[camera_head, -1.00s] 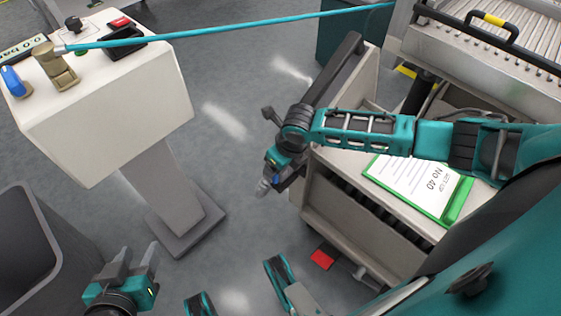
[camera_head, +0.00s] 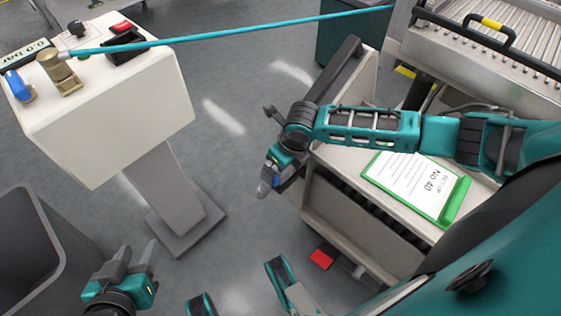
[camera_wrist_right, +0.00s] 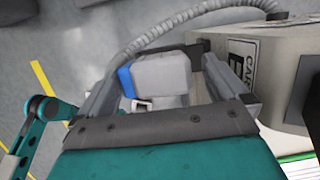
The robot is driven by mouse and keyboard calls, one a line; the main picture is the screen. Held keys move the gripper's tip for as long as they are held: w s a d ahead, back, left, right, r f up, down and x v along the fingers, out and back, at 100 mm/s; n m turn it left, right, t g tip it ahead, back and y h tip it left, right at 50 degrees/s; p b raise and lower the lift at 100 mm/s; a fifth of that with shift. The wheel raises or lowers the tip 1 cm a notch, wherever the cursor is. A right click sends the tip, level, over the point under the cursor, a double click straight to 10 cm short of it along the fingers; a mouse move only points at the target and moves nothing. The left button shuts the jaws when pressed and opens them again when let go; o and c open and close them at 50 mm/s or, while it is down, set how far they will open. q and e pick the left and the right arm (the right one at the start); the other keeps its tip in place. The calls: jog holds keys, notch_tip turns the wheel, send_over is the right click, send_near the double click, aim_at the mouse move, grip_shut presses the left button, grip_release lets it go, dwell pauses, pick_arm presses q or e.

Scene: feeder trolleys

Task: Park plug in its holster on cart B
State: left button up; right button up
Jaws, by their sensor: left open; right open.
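The plug (camera_wrist_right: 163,76), a pale grey block with a blue band (camera_wrist_right: 126,80), sits between the fingers of my right gripper (camera_wrist_right: 165,85) in the right wrist view. The fingers are open around it. A grey corrugated cable (camera_wrist_right: 175,32) arches past behind it. Cart B (camera_wrist_right: 285,50) stands right beside it, with its label partly visible. I cannot tell a holster apart, nor whether the plug is seated in one. In the head view the right gripper (camera_head: 270,182) is at the cart's near left corner. My left gripper (camera_head: 137,262) is open and empty at lower left.
A white pedestal (camera_head: 110,110) with a gauge, a brass fitting (camera_head: 60,73) and a teal hose (camera_head: 230,33) stands at left. A grey bin (camera_head: 35,250) is at lower left. A green clipboard (camera_head: 455,205) lies on the cart. Floor between pedestal and cart is clear.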

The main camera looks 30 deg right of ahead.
pick_arm(q)
jog(key=p, duration=0.1)
jog(key=a+r+p, duration=0.1)
jog(key=shift+s+a+r+y+p, duration=0.2)
jog(key=shift+s+y+p, duration=0.1)
jog(key=shift+s+p, duration=0.1)
pick_arm(e)
jog(key=s+d, duration=0.4)
jog(key=s, duration=0.7)
jog(key=shift+s+r, duration=0.25)
jog(key=shift+r, duration=0.05)
